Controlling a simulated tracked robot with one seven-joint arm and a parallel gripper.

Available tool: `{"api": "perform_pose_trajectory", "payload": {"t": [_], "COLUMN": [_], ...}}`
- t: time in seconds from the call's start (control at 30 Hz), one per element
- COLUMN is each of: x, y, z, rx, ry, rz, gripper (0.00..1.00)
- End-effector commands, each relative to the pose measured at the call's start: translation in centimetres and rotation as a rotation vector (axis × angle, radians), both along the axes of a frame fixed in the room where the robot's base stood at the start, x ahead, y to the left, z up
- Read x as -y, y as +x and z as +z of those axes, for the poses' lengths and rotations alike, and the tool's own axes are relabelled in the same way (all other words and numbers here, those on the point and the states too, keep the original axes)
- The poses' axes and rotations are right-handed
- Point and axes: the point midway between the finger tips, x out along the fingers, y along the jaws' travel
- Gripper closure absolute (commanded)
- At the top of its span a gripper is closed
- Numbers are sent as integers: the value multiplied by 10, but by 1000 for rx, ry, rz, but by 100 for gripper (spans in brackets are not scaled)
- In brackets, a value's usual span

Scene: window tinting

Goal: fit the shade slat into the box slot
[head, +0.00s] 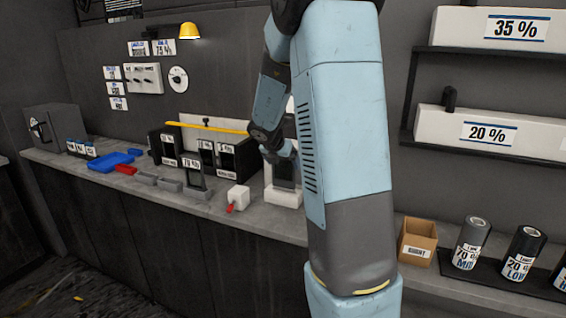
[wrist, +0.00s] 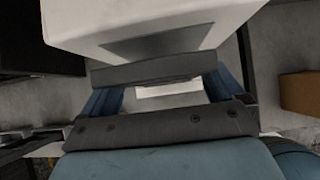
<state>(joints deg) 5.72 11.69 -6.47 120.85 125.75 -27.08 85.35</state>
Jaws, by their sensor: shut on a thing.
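My gripper (head: 284,150) is partly hidden behind my arm in the head view and points down over a white box (head: 284,197) on the bench. A dark slat (head: 284,174) shows below the gripper, upright at the box. In the wrist view my gripper (wrist: 158,95) is shut on the grey slat (wrist: 155,70), whose edge spans between the two blue fingers. The white box (wrist: 200,15) fills the top of that view, with a dark grey patch on its face. I cannot tell whether the slat's lower end is inside the slot; the slot is hidden.
Left of the box are a small white block with a red lever (head: 238,197), black labelled holders (head: 165,150), grey blocks (head: 168,184) and a blue tray (head: 110,162). At right stand a cardboard box (head: 417,240) and film rolls (head: 471,243). Shelves (head: 490,133) hang above.

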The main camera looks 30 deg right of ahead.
Motion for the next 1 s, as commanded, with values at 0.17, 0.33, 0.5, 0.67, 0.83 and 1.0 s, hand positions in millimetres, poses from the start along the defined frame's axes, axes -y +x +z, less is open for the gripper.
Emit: {"api": "perform_pose_trajectory", "payload": {"t": [0.17,0.33,0.5,0.67,0.83,1.0], "x": [0,0,-1,-1,-1,-1], "y": [0,0,0,0,0,0], "z": [0,0,0,-1,-4,-7], "rx": [0,0,0,0,0,0], "ry": [0,0,0,0,0,0], "rz": [0,0,1,1,0,1], "gripper": [41,41,41,41,41,41]}}
